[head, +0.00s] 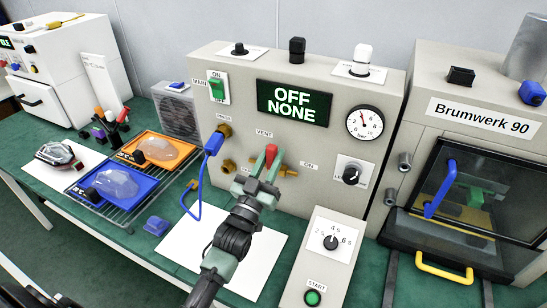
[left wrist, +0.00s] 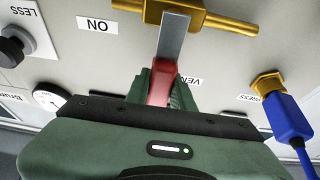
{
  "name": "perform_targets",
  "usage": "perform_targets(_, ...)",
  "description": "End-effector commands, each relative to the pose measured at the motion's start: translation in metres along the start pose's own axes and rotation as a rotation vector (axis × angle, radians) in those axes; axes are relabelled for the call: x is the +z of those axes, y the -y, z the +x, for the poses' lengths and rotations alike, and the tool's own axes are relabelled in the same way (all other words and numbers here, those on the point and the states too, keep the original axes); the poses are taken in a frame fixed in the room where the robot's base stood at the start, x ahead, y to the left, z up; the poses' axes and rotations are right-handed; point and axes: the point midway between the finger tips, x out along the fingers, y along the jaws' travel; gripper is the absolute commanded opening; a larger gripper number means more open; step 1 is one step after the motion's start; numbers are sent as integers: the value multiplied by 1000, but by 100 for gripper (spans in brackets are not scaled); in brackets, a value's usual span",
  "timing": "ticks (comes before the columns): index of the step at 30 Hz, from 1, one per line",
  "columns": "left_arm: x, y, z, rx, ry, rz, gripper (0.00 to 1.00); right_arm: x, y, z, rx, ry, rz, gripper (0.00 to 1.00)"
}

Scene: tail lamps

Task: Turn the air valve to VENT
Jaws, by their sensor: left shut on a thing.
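The air valve has a brass body (head: 286,171) on the front of the beige control box, and its lever has a red grip (head: 271,152). The red grip points up, just under the VENT label (head: 264,133); the ON label (head: 309,166) is to the right. In the left wrist view, the steel lever (left wrist: 173,35) runs from the brass body (left wrist: 185,13) to the red grip (left wrist: 161,85), beside the partly hidden VENT label (left wrist: 192,82). My left gripper (head: 268,168) is shut on the red grip. My right gripper is not in view.
A blue hose plug (head: 214,143) sits on a brass fitting left of the valve, its hose hanging down. A gauge (head: 365,122) and a black knob (head: 351,175) are to the right. The display (head: 294,103) reads OFF NONE. A start-button box (head: 323,260) stands in front.

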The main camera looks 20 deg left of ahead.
Motion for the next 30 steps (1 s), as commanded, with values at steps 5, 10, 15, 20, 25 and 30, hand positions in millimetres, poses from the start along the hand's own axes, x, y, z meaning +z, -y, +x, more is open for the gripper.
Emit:
perform_targets(5, 5, 0, -2, -3, 12, -11, 0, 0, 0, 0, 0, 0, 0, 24)
perform_targets(10, 5, 0, -2, -3, 12, -11, 0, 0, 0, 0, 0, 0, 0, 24)
perform_targets(15, 4, 0, -2, -2, 9, -9, 45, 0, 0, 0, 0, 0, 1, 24)
perform_targets(20, 2, 0, -1, -2, 6, -7, 45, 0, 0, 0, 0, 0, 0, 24)
perform_targets(25, 3, 0, -6, -2, 5, -6, 45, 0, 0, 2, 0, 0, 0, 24)
perform_targets(30, 5, 0, -33, -2, 7, -7, 45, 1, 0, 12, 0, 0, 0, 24)
